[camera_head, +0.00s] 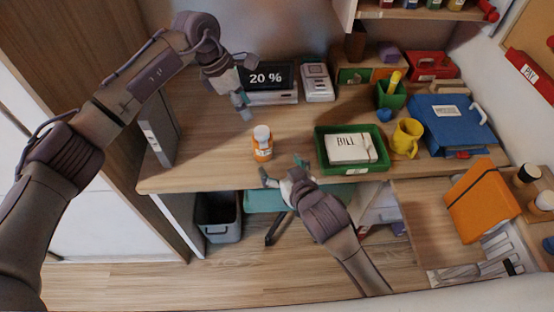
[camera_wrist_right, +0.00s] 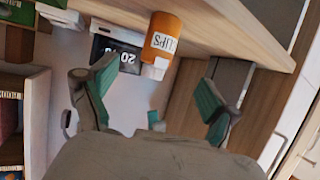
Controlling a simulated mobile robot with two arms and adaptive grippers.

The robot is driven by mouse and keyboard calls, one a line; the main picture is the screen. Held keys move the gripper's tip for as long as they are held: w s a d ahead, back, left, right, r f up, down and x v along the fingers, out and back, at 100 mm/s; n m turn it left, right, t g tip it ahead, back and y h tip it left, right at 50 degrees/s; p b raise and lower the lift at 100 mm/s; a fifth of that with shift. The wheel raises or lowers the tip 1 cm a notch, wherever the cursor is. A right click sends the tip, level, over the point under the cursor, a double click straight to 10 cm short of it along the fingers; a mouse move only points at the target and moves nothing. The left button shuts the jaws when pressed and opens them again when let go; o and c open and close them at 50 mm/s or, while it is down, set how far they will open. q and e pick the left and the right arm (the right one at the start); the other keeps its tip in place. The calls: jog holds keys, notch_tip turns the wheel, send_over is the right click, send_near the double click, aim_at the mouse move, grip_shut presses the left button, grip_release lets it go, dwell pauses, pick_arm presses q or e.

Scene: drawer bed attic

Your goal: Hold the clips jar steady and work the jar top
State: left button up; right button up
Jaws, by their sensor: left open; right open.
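The clips jar (camera_head: 262,150) is a small orange jar with a white label. It stands upright on the desk near the front edge. Its white jar top (camera_head: 262,131) is on it. In the right wrist view the jar (camera_wrist_right: 166,36) appears upside down, its top (camera_wrist_right: 154,70) toward the picture's bottom. My left gripper (camera_head: 243,104) is open, above the desk behind and left of the jar, apart from it. My right gripper (camera_head: 283,171) is open and empty at the desk's front edge, just in front of the jar. Its fingers (camera_wrist_right: 156,90) do not touch the jar.
A green tray (camera_head: 352,170) with a white bill stack is right of the jar, beside a yellow mug (camera_head: 405,139). A "20 %" display (camera_head: 268,78) stands behind, and a grey binder (camera_head: 158,140) at left. An open drawer (camera_head: 420,225) juts out at right. Desk around the jar is clear.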

aim_at(262, 130)
jog(key=x, duration=1.3)
jog(key=shift+w+a, duration=0.15)
jog(key=shift+w, duration=0.15)
pick_arm(q)
jog(key=shift+o, duration=0.3)
pick_arm(e)
jog(key=c, duration=1.4)
pick_arm(q)
jog(key=o, duration=0.3)
jog(key=shift+d, duration=0.15)
pick_arm(e)
jog(key=shift+o, duration=0.2)
pick_arm(q)
jog(key=shift+o, duration=0.6)
jog(key=d+m+y, duration=0.1)
jog(key=d+r+m+y, duration=0.2)
jog(key=d+y, duration=0.1)
jog(key=shift+w+r+g, duration=0.2)
jog(key=shift+w+g, duration=0.05)
jog(key=shift+g, duration=0.05)
jog(key=shift+m, duration=0.3)
notch_tip(262, 130, down, 12)
jog(key=shift+a+r, duration=0.1)
jog(key=shift+r, duration=0.05)
jog(key=c, duration=1.2)
